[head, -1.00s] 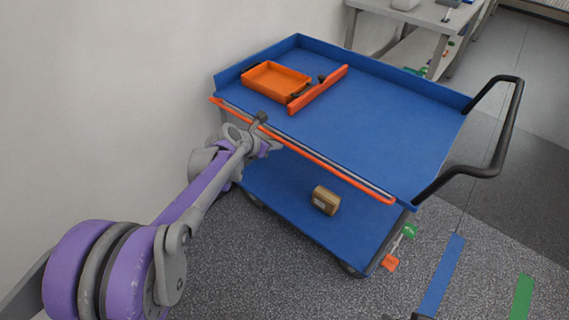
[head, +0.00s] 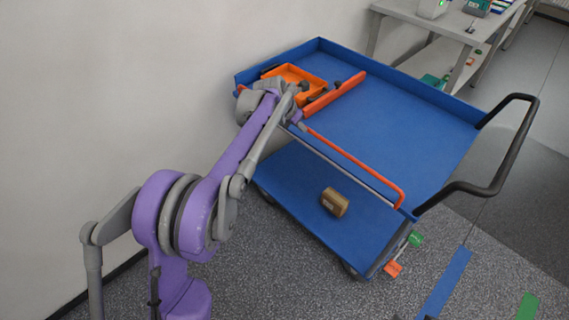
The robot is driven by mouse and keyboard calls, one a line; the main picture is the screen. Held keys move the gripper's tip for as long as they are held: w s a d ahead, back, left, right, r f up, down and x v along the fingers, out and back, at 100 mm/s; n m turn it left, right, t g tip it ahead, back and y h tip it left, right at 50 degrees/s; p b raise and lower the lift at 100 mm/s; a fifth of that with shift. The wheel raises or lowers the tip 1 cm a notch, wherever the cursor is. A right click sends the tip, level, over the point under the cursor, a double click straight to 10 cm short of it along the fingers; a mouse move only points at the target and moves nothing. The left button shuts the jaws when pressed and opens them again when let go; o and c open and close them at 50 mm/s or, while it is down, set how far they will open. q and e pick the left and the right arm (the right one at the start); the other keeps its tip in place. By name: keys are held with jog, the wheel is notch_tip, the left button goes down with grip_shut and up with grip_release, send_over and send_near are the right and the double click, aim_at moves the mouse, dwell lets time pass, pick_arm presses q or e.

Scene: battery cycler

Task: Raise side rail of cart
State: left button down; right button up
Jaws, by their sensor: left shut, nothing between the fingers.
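The blue cart (head: 405,125) stands beside the wall, with a black push handle (head: 505,165) at its right end. Its orange side rail (head: 355,162) runs along the near long side and stands up above the grey edge strip, with a bent right end (head: 402,195). The rail's left part is hidden behind my left arm. My left gripper (head: 299,118) is shut and empty at the rail's left part, mostly covered by its own wrist; I cannot tell whether it touches the rail. My right gripper is not in view.
An orange tray (head: 313,77) and an orange divider bar (head: 345,88) are on the cart's top deck. A grey workbench (head: 405,10) stands behind.

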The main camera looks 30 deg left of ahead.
pick_arm(q)
jog(key=shift+w+d+r, duration=0.1)
jog(key=shift+w+d, duration=0.05)
jog(key=shift+w, duration=0.2)
dwell(0.4)
